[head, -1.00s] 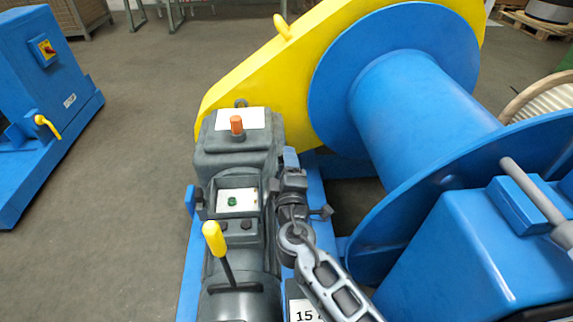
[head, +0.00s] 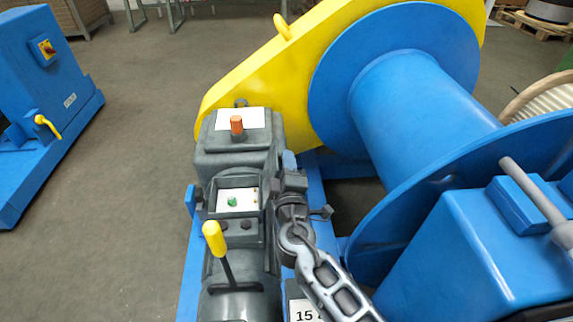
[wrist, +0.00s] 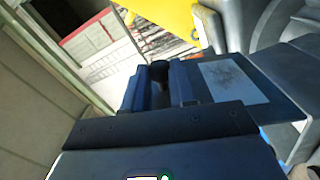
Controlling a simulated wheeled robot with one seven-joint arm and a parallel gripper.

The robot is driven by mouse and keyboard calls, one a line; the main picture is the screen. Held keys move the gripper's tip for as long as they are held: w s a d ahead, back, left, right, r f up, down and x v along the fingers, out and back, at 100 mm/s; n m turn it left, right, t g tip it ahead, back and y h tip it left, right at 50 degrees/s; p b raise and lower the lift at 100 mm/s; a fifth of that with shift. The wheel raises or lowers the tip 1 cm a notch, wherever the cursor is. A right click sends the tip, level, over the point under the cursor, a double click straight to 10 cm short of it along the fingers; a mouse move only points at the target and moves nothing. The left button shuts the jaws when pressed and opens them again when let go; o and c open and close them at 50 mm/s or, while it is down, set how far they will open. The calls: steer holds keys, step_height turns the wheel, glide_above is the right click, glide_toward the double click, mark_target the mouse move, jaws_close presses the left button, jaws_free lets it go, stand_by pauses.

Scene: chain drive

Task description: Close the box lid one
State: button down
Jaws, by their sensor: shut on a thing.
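The dark grey box (head: 222,225) on the machine is open at the top. A white plate (head: 240,194) with a green button shows inside it. My gripper (head: 289,161) is at the box's right side, seen mostly from behind, so its jaws are hard to make out in the head view. In the wrist view, its blue fingers (wrist: 159,84) are shut on a dark round part (wrist: 159,72). A dark panel with a pale label (wrist: 235,80) lies just right of the fingers. I cannot tell whether that panel is the lid.
An orange knob (head: 237,125) stands on the gearbox behind the box. A yellow-handled lever (head: 214,238) rises in front of it. The yellow guard (head: 270,85) and large blue drum (head: 415,95) stand behind and right. Open floor (head: 125,150) lies to the left.

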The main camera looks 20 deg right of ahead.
mark_target(274, 163)
steer(key=shift+a, duration=0.1)
steer(key=shift+w+a+r+n+p, duration=0.2)
steer(key=shift+a+r+n, duration=0.1)
steer(key=shift+a+n, duration=0.4)
steer(key=shift+w+a+r+n+p, duration=0.2)
steer(key=shift+a+r+n, duration=0.1)
steer(key=shift+a+n, duration=0.35)
steer(key=shift+w+a+r+n, duration=0.1)
steer(key=shift+w+a+n, duration=0.1)
steer(key=shift+a+n, duration=0.3)
steer(key=shift+w+a+n, duration=0.15)
steer(key=shift+a+n, duration=0.3)
steer(key=shift+w+a+r+b, duration=0.1)
steer(key=shift+w+a+b, duration=0.15)
steer(key=shift+a+b, duration=0.45)
steer(key=shift+a, duration=0.25)
steer(key=c, duration=1.1)
jaws_free()
steer(key=shift+o, duration=1)
steer(key=shift+d, duration=0.1)
steer(key=shift+s, duration=0.1)
